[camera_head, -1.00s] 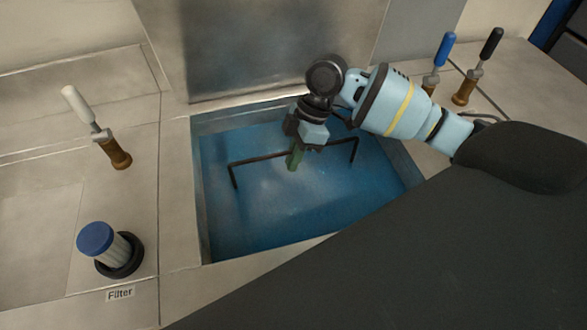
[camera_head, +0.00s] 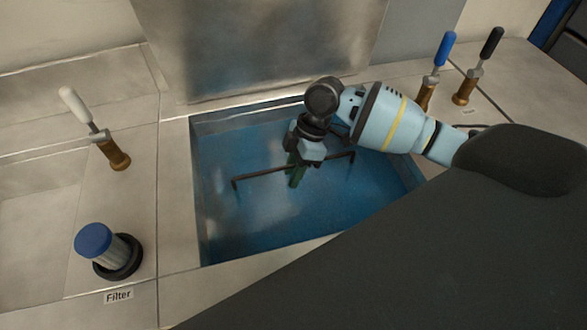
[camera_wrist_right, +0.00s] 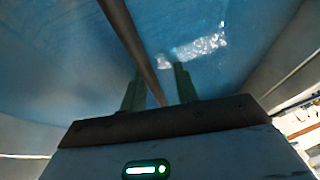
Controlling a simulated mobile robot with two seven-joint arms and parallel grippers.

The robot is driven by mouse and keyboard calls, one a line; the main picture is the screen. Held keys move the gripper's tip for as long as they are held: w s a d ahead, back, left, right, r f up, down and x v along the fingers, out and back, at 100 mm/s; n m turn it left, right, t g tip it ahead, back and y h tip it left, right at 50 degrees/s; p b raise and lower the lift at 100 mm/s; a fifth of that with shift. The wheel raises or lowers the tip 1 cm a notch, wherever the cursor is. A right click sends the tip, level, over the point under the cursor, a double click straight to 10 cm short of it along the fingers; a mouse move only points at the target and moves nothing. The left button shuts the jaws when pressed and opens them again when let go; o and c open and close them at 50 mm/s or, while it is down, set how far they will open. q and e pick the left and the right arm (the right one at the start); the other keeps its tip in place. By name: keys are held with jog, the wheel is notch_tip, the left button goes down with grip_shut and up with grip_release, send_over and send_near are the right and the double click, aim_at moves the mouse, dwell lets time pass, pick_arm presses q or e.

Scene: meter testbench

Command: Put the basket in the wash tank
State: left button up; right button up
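The basket shows as its thin dark handle (camera_head: 262,171), a bar with bent-down ends low over the wash tank (camera_head: 200,225). The basket body is hidden under the blue water. My right gripper (camera_head: 297,179) is down over the middle of the bar. In the right wrist view, the handle (camera_wrist_right: 135,45) runs between the two green fingers of my right gripper (camera_wrist_right: 158,80). The fingers stand apart with gaps beside the bar, so it looks open around the handle. My left gripper is not in view.
A filter with a blue cap (camera_head: 94,240) stands left of the tank. A white-handled valve (camera_head: 95,130) is at the left. Blue-handled (camera_head: 437,70) and black-handled (camera_head: 480,65) valves stand at the back right. A metal panel (camera_head: 250,50) rises behind the tank.

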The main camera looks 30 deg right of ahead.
jog(key=shift+r, duration=0.1)
jog(key=v, duration=1.2)
jog(key=shift+p, duration=0.3)
jog(key=shift+s, duration=0.1)
